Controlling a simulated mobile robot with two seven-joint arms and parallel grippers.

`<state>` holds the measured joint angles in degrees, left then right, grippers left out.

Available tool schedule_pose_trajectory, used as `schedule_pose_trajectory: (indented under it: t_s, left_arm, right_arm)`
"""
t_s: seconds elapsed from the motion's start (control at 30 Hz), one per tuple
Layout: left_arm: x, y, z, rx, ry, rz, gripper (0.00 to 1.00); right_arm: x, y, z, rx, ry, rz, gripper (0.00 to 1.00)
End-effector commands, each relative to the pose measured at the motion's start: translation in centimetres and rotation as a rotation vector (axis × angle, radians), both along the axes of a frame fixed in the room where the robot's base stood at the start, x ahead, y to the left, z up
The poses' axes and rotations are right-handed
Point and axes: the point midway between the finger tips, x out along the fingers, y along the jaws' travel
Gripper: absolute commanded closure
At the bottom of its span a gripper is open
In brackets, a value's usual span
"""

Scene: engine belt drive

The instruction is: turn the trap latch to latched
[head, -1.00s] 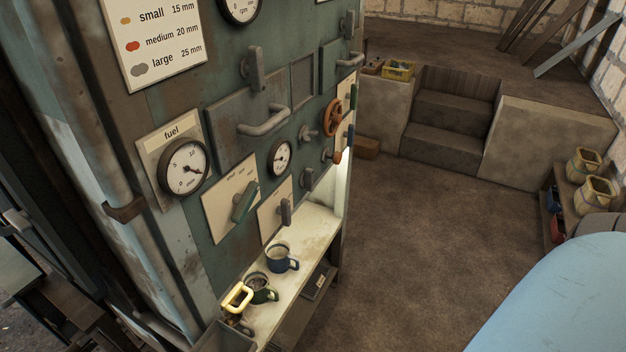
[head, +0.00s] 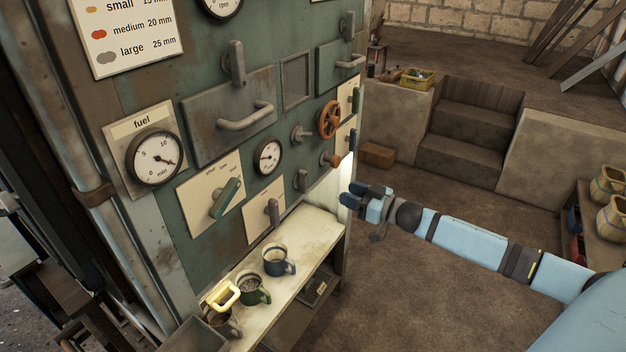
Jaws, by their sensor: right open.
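The green engine panel has two hatches with grey turning latches above them, and no label shows which is the trap latch. One latch (head: 235,63) points roughly upright above the large hatch (head: 205,125) with a bar handle. The other latch (head: 347,25) is upright above the smaller hatch (head: 328,68) farther along. My right gripper (head: 353,194) is open and empty, right of the panel's far edge and below both latches, touching neither. My left gripper is out of view.
A shelf (head: 315,228) with several mugs juts out below the panel. An orange handwheel (head: 329,119), knobs and levers stick out from the panel's right part.

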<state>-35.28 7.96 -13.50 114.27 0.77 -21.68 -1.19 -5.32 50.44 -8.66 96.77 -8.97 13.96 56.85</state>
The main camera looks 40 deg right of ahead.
Motion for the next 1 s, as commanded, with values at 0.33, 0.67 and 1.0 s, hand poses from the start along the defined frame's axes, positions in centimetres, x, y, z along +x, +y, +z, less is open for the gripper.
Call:
schedule_pose_trajectory:
  t_s: [0.33, 0.67, 1.0]
  left_arm:
    - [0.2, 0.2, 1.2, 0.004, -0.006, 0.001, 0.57]
    - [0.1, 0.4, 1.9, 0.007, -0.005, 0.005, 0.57]
    - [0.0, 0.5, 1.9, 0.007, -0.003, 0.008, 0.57]
  right_arm:
    - [4.9, 2.1, 0.3, 0.002, -0.004, -0.001, 0.56]
    - [10.2, 4.3, 0.2, 0.003, -0.001, -0.002, 0.56]
    - [12.3, 5.2, -0.1, 0.001, 0.001, -0.002, 0.56]
